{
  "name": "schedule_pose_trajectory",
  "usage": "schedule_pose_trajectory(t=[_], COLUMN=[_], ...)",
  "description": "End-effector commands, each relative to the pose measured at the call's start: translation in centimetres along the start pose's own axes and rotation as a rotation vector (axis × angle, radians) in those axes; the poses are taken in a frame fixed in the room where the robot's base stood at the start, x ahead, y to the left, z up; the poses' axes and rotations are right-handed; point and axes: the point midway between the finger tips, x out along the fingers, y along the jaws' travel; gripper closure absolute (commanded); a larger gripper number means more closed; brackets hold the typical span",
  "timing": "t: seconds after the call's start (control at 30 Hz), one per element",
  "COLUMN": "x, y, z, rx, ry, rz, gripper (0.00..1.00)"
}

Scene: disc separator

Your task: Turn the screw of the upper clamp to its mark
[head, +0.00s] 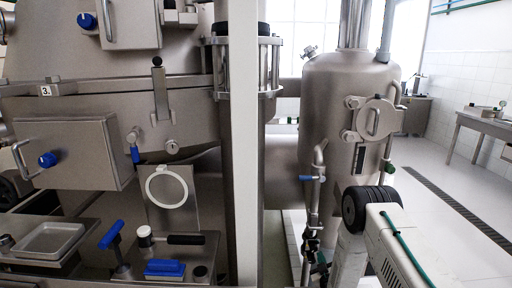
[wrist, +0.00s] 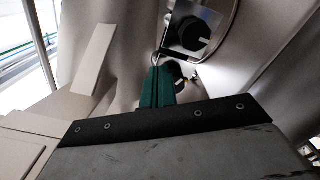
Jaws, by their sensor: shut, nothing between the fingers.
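In the head view an upright metal clamp (head: 160,95) with a black knob on top stands on the front of the big steel housing, at the left. I cannot tell for sure that it is the upper clamp, and I make out no mark. In the wrist view my gripper (wrist: 161,70) shows as dark green fingers, shut together and empty. Just beyond the fingertips is a round black knob (wrist: 187,36) on a shiny metal plate; I cannot tell whether they touch. The head view does not show my gripper.
A steel box with a blue knob (head: 48,160) and handle juts out at left. Below are a shallow tray (head: 47,240), a blue T-handle (head: 110,236) and a white ring (head: 167,187). A pale post (head: 245,140) and a steel tank (head: 335,110) stand to the right.

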Motion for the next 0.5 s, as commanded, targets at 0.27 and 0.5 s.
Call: schedule_pose_trajectory(t=[0.27, 0.5], x=[0.99, 0.98], y=[0.00, 0.00], z=[0.01, 0.00], rx=[0.000, 0.000], ry=[0.000, 0.000], rz=[0.000, 0.000], gripper=[1.00, 1.00])
